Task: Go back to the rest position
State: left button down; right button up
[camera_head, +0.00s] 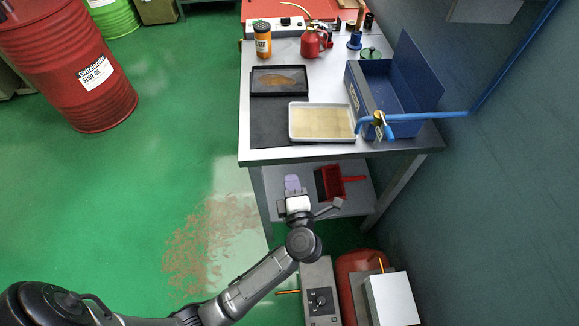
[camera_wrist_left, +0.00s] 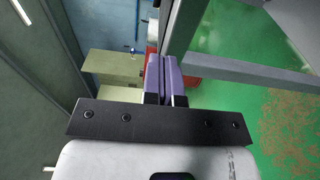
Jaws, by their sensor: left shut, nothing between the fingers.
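My left gripper (camera_head: 292,184) reaches in from the lower left in the head view, in front of the cart's lower shelf (camera_head: 350,205). Its purple fingers also show in the left wrist view (camera_wrist_left: 166,70), pressed together with nothing between them. The cart's tabletop (camera_head: 268,157) is above and beyond the gripper. How far the fingers are from the shelf edge is hard to tell. My right gripper is not in view.
On the tabletop are a white tray (camera_head: 291,123), a dark tray (camera_head: 254,82) and an open blue toolbox (camera_head: 424,88). A grey box (camera_head: 320,285) stands below right. Open green floor lies left, with a red drum (camera_head: 75,60).

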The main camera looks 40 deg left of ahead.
pick_arm(q)
jog(key=shift+v, duration=0.8)
